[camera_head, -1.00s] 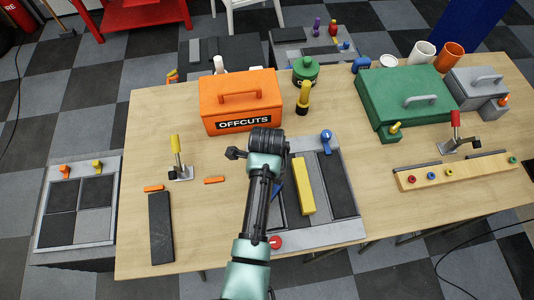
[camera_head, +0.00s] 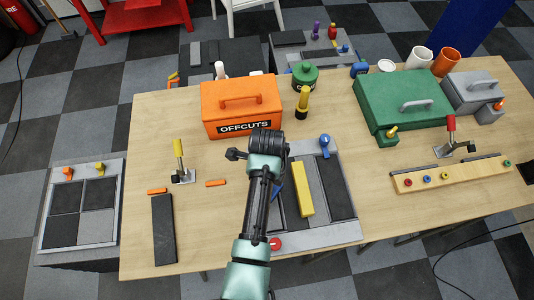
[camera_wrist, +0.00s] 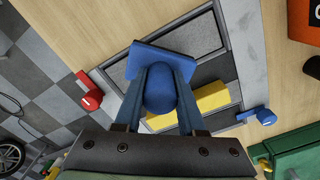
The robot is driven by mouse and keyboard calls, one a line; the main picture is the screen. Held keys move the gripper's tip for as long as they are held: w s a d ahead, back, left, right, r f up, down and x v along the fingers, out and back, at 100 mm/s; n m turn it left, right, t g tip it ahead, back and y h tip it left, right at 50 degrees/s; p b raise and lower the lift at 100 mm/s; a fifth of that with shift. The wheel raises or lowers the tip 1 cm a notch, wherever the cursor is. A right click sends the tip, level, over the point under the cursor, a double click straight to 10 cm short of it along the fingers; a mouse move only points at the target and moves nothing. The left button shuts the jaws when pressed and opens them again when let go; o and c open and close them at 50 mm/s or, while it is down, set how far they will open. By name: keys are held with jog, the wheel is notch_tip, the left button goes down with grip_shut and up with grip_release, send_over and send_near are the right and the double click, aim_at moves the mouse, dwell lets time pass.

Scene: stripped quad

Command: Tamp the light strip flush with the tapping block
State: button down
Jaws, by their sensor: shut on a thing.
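My gripper (camera_wrist: 160,95) is shut on the blue tapping block (camera_wrist: 148,58), which has a rounded knob and a flat square face. In the wrist view the block is over the grey framed panel (camera_wrist: 240,60). I cannot tell whether it touches the panel. In the head view my arm hides the gripper and most of the block. The panel (camera_head: 348,232) holds dark strips and a light grey strip (camera_head: 321,182) beside a yellow bar (camera_head: 303,188). The yellow bar (camera_wrist: 211,98) is partly hidden by a finger in the wrist view. How flush the light strip sits is not clear.
A blue knob (camera_head: 325,142) and a red knob (camera_head: 275,243) are at the panel's ends. The orange offcuts box (camera_head: 240,103) and a yellow-topped post (camera_head: 302,102) stand behind. A dark loose strip (camera_head: 163,228) lies at left. A peg rail (camera_head: 455,176) is at right.

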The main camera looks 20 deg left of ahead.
jog(key=shift+r+p, duration=2.55)
jog(key=shift+r, duration=0.35)
